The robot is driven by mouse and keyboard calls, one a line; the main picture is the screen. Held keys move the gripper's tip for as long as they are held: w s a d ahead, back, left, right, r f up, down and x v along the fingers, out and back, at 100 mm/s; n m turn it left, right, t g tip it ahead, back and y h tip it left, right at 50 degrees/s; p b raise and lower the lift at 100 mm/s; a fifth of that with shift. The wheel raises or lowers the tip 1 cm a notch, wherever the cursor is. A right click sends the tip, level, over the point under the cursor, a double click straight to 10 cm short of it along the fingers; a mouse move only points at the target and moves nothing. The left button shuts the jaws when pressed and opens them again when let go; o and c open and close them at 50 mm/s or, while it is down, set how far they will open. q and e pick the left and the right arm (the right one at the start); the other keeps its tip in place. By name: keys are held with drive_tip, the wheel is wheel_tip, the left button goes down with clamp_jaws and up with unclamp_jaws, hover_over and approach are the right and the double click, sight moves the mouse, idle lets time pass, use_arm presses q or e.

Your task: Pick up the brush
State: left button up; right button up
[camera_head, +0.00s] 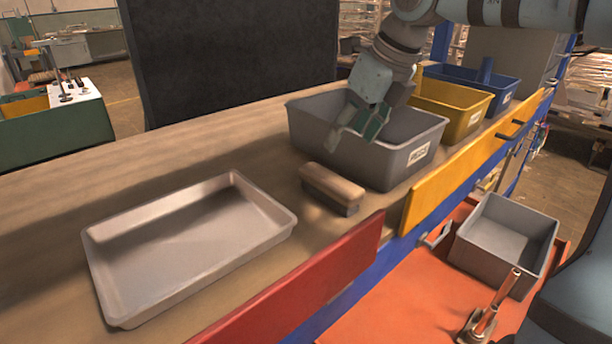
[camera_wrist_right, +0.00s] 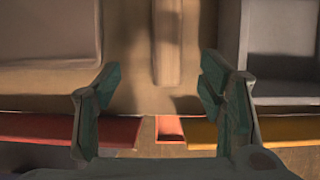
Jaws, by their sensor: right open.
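The brush (camera_head: 332,189) is a wooden block with dark bristles below. It lies on the wooden bench top, between the metal tray and the grey bin. In the right wrist view the brush (camera_wrist_right: 167,45) shows at the top, end-on and between the lines of the two fingers. My right gripper (camera_head: 354,132) is open and empty. In the head view it hangs over the grey bin, behind and above the brush. Its two fingers (camera_wrist_right: 158,80) are wide apart in the wrist view, and neither touches the brush. My left gripper is not in view.
A shallow empty metal tray (camera_head: 180,245) is left of the brush. The grey bin (camera_head: 405,160) is close on its right, with yellow (camera_head: 465,118) and blue (camera_head: 505,85) bins beyond. Red (camera_head: 300,295) and yellow (camera_head: 470,160) panels line the front edge.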

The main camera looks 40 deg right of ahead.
sight(331, 177)
drive_tip(key=x, duration=0.2)
drive_tip(key=s+x, duration=0.1)
drive_tip(key=x, duration=0.1)
drive_tip(key=b+x, duration=0.1)
drive_tip(key=x, duration=0.2)
drive_tip(key=shift+s+d+f, duration=0.1)
drive_tip(key=shift+s+f, duration=0.05)
drive_tip(key=shift+f, duration=0.15)
drive_tip(key=w+f, duration=0.2)
drive_tip(key=f, duration=0.1)
drive_tip(key=w+f, duration=0.1)
drive_tip(key=f, duration=0.1)
drive_tip(key=shift+w+d, duration=0.3)
drive_tip(key=shift+d, duration=0.05)
drive_tip(key=shift+w+f, duration=0.15)
drive_tip(key=shift+f, duration=0.2)
drive_tip(key=shift+c, duration=1.1)
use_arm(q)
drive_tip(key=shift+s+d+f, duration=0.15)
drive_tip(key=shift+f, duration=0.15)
use_arm(e)
drive_tip(key=c, duration=1.1)
drive_tip(key=shift+r, duration=0.15)
